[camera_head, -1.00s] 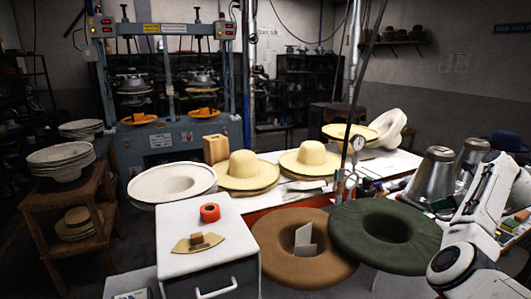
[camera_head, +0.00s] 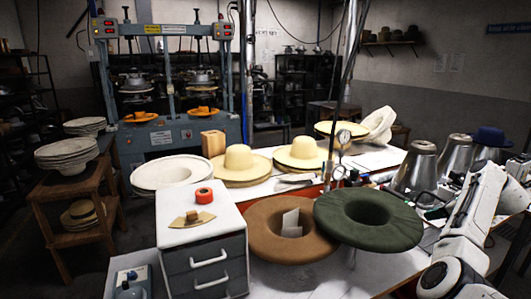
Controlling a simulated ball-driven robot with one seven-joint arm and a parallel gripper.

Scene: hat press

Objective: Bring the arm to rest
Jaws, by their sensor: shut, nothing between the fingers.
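My white arm (camera_head: 468,222) is folded at the right edge of the view, with a rounded joint at the bottom right. It stands in front of the worktable's right end. My gripper cannot be made out; the end of the arm is hidden or out of the picture. No hat or tool is seen held by the arm.
A brown hat (camera_head: 262,232) and a green hat (camera_head: 330,225) lie close left of my arm. Metal hat blocks (camera_head: 418,165) stand behind it. A press (camera_head: 170,132) is at the back.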

